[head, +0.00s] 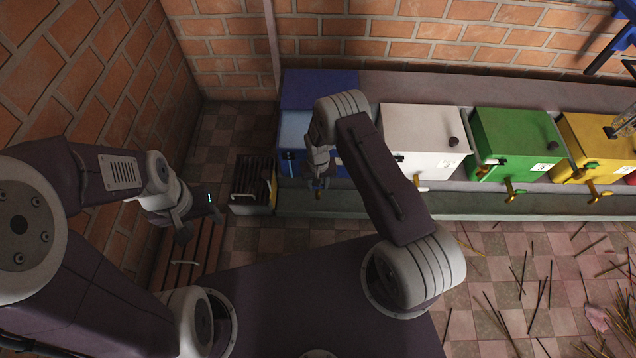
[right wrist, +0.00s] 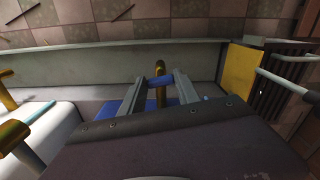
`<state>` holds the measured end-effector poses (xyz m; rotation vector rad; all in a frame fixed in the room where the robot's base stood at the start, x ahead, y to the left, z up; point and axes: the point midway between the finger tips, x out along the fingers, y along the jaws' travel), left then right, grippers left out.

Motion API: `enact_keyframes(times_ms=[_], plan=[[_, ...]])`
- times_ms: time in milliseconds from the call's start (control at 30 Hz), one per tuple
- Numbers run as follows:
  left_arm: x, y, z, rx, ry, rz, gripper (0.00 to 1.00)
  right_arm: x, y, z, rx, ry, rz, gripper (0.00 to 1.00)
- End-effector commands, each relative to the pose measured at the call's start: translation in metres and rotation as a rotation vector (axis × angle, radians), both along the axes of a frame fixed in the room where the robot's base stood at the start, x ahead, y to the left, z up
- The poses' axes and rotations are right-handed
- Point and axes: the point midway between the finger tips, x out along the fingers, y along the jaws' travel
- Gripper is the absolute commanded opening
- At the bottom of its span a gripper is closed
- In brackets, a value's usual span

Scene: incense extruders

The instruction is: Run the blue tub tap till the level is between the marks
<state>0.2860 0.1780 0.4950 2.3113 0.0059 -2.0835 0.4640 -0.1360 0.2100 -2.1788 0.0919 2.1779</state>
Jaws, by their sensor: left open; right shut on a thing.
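The blue tub (head: 296,125) stands at the left end of the row, partly hidden behind my right arm. Its tap (head: 319,190) is low on its front; in the right wrist view it shows as a brass spout (right wrist: 160,69) with a blue handle. My right gripper (head: 318,183) is shut on the tap's handle, and its two fingers (right wrist: 158,92) lie either side of it in the right wrist view. My left gripper (head: 198,222) is open and empty, to the left of the tub. I cannot make out the level or the marks.
White (head: 425,130), green (head: 515,135) and yellow (head: 600,140) tubs stand to the right along the ledge (head: 450,205). A dark slatted crate (head: 250,185) is left of the blue tub. Sticks litter the tiled floor at right. A brick wall closes off the left.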

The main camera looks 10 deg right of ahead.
Motion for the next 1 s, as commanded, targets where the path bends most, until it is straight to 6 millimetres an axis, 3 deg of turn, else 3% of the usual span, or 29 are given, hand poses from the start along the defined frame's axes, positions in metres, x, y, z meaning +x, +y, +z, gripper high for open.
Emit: enact_keyframes(times_ms=[200, 500, 533, 600, 867, 1000], plan=[[0.000, 0.000, 0.008, 0.000, 0.000, 0.000, 0.52, -0.001, -0.001, 0.001, 0.000, 0.002, 0.209, 0.00], [0.000, 0.000, 0.008, 0.000, 0.000, 0.000, 0.52, -0.001, -0.001, 0.000, 0.000, 0.002, 0.226, 0.00], [0.000, 0.000, 0.008, 0.000, 0.000, 0.000, 0.52, -0.001, -0.001, 0.000, 0.000, 0.002, 0.225, 0.46], [0.000, 0.000, 0.008, 0.000, 0.000, 0.000, 0.52, -0.001, -0.001, 0.000, 0.000, 0.002, 0.225, 0.60], [0.000, 0.000, 0.008, 0.000, 0.000, 0.000, 0.52, 0.000, -0.001, 0.001, 0.000, 0.001, 0.224, 0.60], [0.000, 0.000, 0.023, 0.000, 0.000, 0.000, 0.52, 0.001, -0.001, 0.021, 0.000, -0.002, 0.224, 0.60]])
